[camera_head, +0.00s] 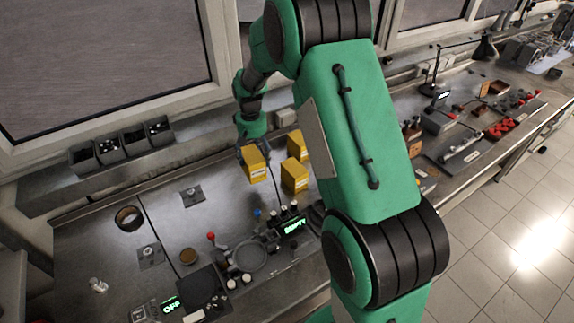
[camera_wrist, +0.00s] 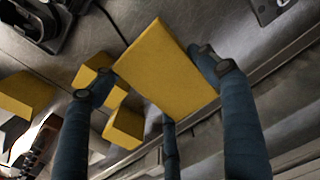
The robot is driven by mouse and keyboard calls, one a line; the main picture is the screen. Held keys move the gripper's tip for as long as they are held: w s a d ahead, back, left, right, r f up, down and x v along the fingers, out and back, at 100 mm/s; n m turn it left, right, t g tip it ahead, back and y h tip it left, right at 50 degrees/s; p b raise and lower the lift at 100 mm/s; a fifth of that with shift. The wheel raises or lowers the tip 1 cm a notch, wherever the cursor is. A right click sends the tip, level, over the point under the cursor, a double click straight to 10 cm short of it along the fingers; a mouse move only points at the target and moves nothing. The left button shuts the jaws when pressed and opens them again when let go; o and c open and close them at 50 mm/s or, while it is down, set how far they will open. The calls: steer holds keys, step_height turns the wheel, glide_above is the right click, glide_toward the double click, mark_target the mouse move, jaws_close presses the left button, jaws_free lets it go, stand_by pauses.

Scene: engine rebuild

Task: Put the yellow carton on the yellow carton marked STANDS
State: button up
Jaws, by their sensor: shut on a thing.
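My gripper (camera_head: 250,150) is shut on a yellow carton (camera_head: 255,168), left of two other yellow cartons. In the wrist view the held carton (camera_wrist: 168,68) fills the space between the dark fingers of my gripper (camera_wrist: 150,82). Of the other two, one yellow carton (camera_head: 297,146) is farther back and another yellow carton (camera_head: 294,178) is nearer the front. Their labels are too small to read, so I cannot tell which is marked STANDS. The wrist view shows several yellow cartons beyond the fingers, including one at lower left of centre (camera_wrist: 124,127).
My arm covers the bench right of the cartons. A lit EMPTY display (camera_head: 294,226), a red-knobbed lever (camera_head: 211,237) and a round plate (camera_head: 249,257) are in front. Dark bins (camera_head: 109,148) stand on the back ledge. The metal bench (camera_head: 215,205) left of the cartons is mostly clear.

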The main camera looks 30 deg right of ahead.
steer(key=s+d+r+p, duration=0.1)
steer(key=s+d, duration=0.4)
steer(key=s, duration=0.5)
steer(key=s+d+r+p, duration=0.1)
steer(key=s+d+r, duration=0.2)
steer(key=s, duration=0.7)
steer(key=shift+d+r+n+p, duration=0.2)
steer(key=shift+d+n+p, duration=0.2)
steer(key=shift+d, duration=0.45)
steer(key=shift+w, duration=0.1)
steer(key=w+d, duration=0.3)
steer(key=w, duration=0.4)
steer(key=w+d+f, duration=0.1)
steer(key=w+d, duration=0.2)
steer(key=w, duration=0.4)
steer(key=shift+w+f+p, duration=0.25)
steer(key=shift+w+p, duration=0.1)
steer(key=shift+p, duration=0.05)
steer(key=shift+f, duration=1.75)
steer(key=shift+f, duration=0.15)
